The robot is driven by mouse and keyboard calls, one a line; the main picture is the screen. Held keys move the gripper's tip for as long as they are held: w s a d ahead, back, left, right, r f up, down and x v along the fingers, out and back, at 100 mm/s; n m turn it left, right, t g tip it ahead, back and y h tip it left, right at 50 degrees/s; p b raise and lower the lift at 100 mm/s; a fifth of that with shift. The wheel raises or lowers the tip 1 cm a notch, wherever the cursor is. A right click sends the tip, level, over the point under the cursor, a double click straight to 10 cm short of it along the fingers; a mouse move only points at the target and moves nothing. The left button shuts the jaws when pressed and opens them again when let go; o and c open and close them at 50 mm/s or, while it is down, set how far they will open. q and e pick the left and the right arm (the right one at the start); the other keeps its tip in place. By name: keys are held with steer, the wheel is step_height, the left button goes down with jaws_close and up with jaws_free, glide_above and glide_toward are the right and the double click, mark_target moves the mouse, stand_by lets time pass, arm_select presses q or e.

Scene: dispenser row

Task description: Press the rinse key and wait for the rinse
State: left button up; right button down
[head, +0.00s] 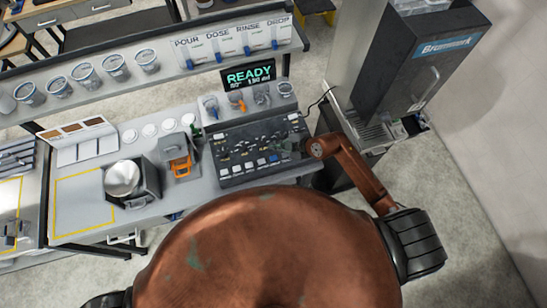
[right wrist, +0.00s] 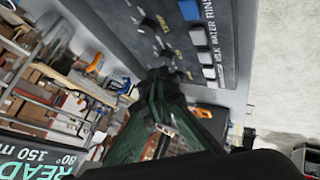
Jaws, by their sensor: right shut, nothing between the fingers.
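The dark control panel (head: 236,148) lies on the counter, with knobs and a front row of pale and blue keys. In the right wrist view the blue rinse key (right wrist: 189,10) is at the top edge, beside the partly cut-off label RINSE. The white water and milk keys (right wrist: 204,56) are below it. My right gripper (right wrist: 160,78) is shut and empty, its tips close to the panel near the knobs and apart from the rinse key in the picture. Whether the tips touch the panel is unclear. The display (head: 248,75) reads READY. My left gripper is not in view.
A row of small cups (head: 262,95) stands behind the panel. An orange-fronted device (head: 180,158) and a steel pot (head: 122,178) stand to its left. A tall dark Brunnmark machine (head: 415,65) stands at the right.

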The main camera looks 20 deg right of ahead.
steer(key=f, duration=0.1)
steer(key=b, duration=0.6)
glide_above(275, 159)
step_height(275, 159, down, 5)
steer(key=shift+w+f, duration=0.1)
steer(key=shift+f, duration=1.15)
steer(key=shift+f, duration=0.2)
steer(key=shift+f, duration=0.2)
